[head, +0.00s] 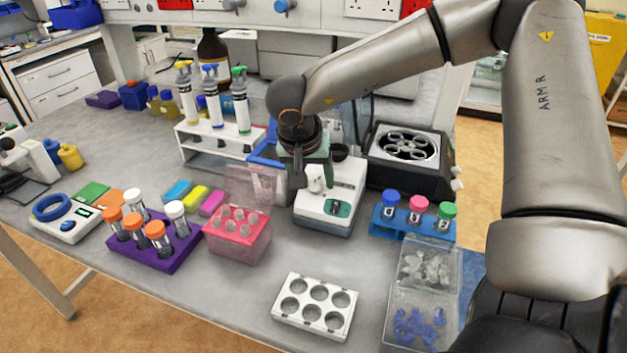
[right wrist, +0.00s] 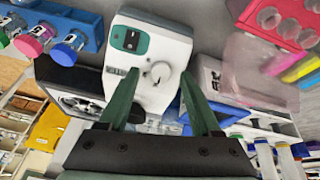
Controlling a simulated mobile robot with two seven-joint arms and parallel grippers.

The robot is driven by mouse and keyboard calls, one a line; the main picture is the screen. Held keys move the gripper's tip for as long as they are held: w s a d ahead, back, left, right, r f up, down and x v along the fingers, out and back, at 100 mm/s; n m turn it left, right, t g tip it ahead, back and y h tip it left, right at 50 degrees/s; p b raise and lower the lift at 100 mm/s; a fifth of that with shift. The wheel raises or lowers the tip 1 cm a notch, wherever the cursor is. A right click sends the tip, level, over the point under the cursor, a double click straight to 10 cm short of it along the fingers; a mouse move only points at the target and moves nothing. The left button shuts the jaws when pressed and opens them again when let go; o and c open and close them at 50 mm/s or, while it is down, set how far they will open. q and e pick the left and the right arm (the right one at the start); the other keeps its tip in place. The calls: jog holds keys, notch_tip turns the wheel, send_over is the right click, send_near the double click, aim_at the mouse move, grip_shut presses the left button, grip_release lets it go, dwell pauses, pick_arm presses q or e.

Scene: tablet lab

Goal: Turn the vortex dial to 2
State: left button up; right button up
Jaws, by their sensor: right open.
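The vortex mixer (head: 325,211) is a white box with a green display panel, standing mid-table in the head view. It also shows in the right wrist view (right wrist: 166,48). Its dial (right wrist: 158,73) is a round white knob on the face below the panel in the wrist view; its setting is too small to read. My right gripper (head: 314,180) points down over the mixer in the head view. In the wrist view its open green fingers (right wrist: 159,76) lie on either side of the dial; whether they touch it I cannot tell. My left gripper is not in view.
A black centrifuge (head: 378,170) stands right of the mixer, a blue tube rack (head: 402,229) in front of it. A pink rack (head: 236,244) stands at the left, a white bottle rack (head: 202,144) behind. A white well plate (head: 315,306) lies in front.

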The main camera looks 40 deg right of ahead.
jog(key=shift+x, duration=0.9)
jog(key=shift+c, duration=0.2)
jog(key=shift+r, duration=0.1)
grip_shut()
